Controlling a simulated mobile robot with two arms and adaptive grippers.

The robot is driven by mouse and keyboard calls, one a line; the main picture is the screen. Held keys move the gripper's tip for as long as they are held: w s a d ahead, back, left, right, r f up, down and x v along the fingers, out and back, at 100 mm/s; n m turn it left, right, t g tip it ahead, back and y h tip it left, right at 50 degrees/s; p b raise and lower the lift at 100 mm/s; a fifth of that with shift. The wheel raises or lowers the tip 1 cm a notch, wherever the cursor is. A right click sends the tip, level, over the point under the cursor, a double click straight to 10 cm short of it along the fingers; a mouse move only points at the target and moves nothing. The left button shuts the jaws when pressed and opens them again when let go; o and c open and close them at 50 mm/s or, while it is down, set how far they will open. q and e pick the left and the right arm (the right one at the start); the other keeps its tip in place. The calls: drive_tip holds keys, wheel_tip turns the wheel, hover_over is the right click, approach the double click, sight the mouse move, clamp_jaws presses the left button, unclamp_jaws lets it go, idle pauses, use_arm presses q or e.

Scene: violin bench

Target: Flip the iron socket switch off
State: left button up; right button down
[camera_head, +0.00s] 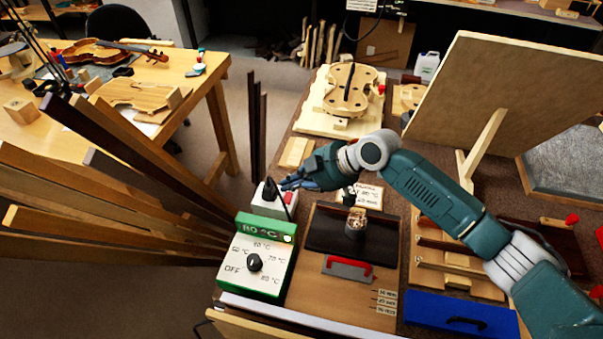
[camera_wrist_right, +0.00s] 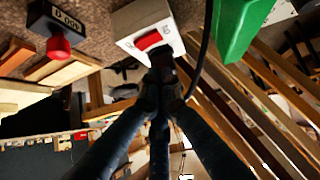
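The iron socket (camera_head: 266,205) is a white box with a black plug on top, left of centre in the head view, behind the green temperature box. Its red rocker switch (camera_wrist_right: 149,40) faces the right wrist camera, with "I" and "O" marks near it. The switch is small and partly hidden in the head view. My right gripper (camera_head: 290,182) is over the socket, and in the wrist view its fingertips (camera_wrist_right: 160,68) are together, empty, close beside the switch. I cannot tell whether they touch it. My left gripper is in neither view.
The green and white temperature box (camera_head: 262,279) with a black dial stands in front of the socket. A black cord (camera_wrist_right: 205,45) runs past the gripper. Wooden strips (camera_head: 120,205) lean at the left. A stamp with a red knob (camera_wrist_right: 58,44) is nearby in the wrist view.

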sight(288, 198)
drive_tip(key=shift+w+d+f, duration=0.1)
drive_tip(key=shift+d+f, duration=0.1)
drive_tip(key=shift+f, duration=1.2)
drive_tip(key=shift+w+f+b, duration=0.2)
drive_tip(key=shift+f+b, duration=0.35)
drive_tip(key=shift+b, duration=0.1)
drive_tip(key=shift+r, duration=0.15)
